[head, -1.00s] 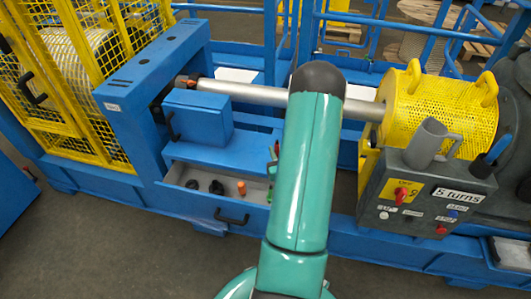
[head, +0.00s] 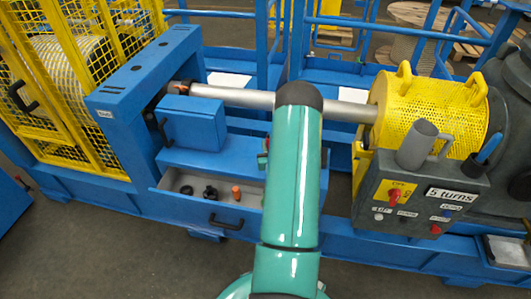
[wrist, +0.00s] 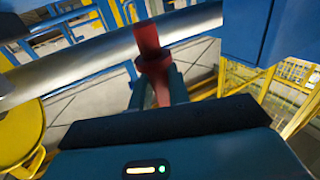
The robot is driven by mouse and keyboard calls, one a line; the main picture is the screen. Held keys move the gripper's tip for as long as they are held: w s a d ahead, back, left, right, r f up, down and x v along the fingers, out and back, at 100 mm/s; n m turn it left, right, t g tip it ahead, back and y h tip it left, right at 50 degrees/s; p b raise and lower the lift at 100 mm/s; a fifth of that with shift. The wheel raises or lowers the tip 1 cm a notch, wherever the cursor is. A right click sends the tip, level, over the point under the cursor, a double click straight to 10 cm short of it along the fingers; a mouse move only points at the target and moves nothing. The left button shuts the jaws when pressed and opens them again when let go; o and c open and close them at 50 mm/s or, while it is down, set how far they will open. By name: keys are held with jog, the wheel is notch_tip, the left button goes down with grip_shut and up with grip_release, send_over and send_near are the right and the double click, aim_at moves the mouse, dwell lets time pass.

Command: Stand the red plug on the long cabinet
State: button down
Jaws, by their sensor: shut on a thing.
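The red plug (wrist: 148,38) is upright in the wrist view, wider at its top and collar, with a narrower lower part between the fingers. My gripper (wrist: 157,88) is shut on it. In the head view, my green arm hides most of the gripper; a small bit of the red plug (head: 267,144) shows at the arm's left edge. Below the steel shaft is a long blue cabinet body (head: 215,160) with a flat top and an open drawer. I cannot tell for sure that this is the long cabinet.
The steel shaft (head: 240,97) runs behind my arm and close behind the plug in the wrist view. A blue box (head: 193,124) stands on the cabinet's left. The open drawer (head: 200,208) holds black parts and an orange one (head: 236,193). A control box (head: 440,197) stands right.

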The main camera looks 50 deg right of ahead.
jog(key=shift+w+d+f, duration=0.1)
jog(key=shift+w+f, duration=0.5)
jog(key=shift+f, duration=0.05)
jog(key=shift+w+f, duration=0.2)
jog(key=shift+f, duration=1.55)
jog(key=c, duration=1.3)
grip_release()
jog(key=shift+f, duration=0.1)
jog(key=shift+c, duration=0.2)
